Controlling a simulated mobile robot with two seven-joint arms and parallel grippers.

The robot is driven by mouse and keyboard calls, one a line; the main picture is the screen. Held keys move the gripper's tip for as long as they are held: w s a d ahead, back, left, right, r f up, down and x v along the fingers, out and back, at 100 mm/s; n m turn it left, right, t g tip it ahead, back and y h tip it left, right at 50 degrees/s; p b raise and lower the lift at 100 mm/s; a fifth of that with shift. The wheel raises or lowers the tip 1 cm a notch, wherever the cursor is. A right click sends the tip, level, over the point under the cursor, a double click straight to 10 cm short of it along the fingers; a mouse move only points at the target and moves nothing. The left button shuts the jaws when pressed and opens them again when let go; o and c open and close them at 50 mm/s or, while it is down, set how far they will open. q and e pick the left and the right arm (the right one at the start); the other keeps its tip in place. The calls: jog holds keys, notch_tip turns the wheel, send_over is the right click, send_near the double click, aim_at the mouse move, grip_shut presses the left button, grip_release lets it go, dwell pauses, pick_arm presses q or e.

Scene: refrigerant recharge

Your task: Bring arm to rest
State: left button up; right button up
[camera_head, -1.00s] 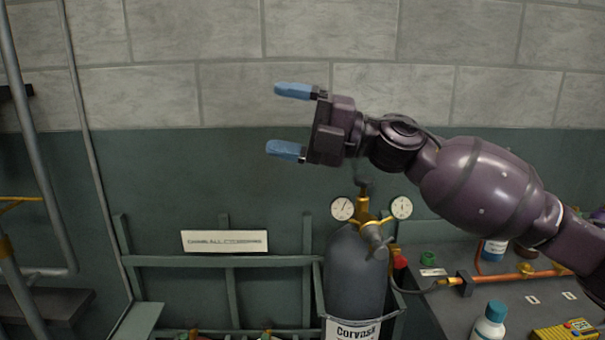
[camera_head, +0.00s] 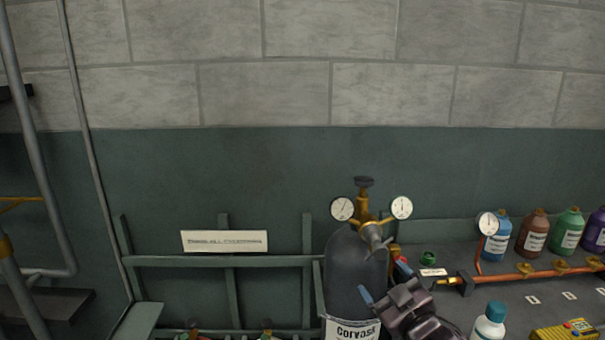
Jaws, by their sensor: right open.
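My right gripper (camera_head: 384,285) shows at the lower middle right, in front of the right side of the grey gas cylinder (camera_head: 353,272). Its two blue fingertips stand apart and nothing is between them. The rest of my right arm drops out of the bottom edge of the view. I cannot tell whether the gripper touches the cylinder. My left gripper is out of view.
The cylinder carries a brass valve (camera_head: 364,217) with two gauges and stands in a green rack (camera_head: 215,262). On the bench at right are a copper pipe (camera_head: 540,275), a white bottle (camera_head: 489,322), a yellow device (camera_head: 565,331) and several coloured bottles. The wall above is clear.

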jog(key=s+d+f+m+g+h, duration=0.2)
jog(key=s+d+f, duration=0.1)
jog(key=s+f, duration=0.6)
jog(key=s+d+f+m+g+h, duration=0.2)
jog(key=s+d+f+m, duration=0.1)
jog(key=s+f, duration=0.6)
jog(key=s+d+f+m+g+h, duration=0.2)
jog(key=s+d+f, duration=0.3)
jog(key=s+f, duration=0.4)
jog(key=shift+d+m+h, duration=0.2)
jog(key=shift+m+h, duration=0.1)
jog(key=shift+m, duration=0.4)
jog(key=shift+f, duration=0.1)
